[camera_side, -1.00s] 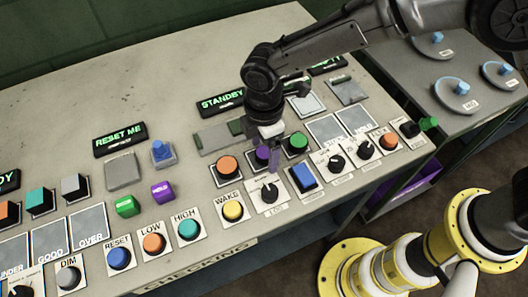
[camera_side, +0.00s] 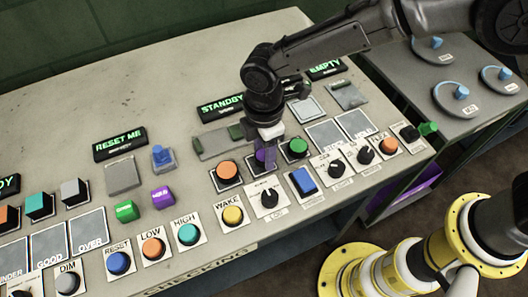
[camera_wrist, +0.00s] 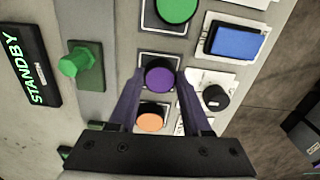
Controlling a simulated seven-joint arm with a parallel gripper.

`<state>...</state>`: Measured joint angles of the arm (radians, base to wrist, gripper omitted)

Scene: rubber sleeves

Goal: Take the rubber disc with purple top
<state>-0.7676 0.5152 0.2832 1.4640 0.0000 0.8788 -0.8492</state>
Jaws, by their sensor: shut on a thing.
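The rubber disc with purple top (camera_wrist: 159,78) sits on its dark square plate on the console, in the row between an orange disc (camera_wrist: 150,122) and a green disc (camera_wrist: 176,9). My gripper (camera_wrist: 159,84) has one finger on each side of the purple disc and is shut on it. In the side view my gripper (camera_side: 266,158) points down at the same spot, and its fingers hide most of the purple disc. The disc appears still at its plate; I cannot tell whether it is lifted.
A black knob (camera_side: 268,198), a blue rectangular button (camera_side: 303,181) and a yellow button (camera_side: 232,215) lie in front of the gripper. The STANDBY display (camera_side: 221,106) is behind.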

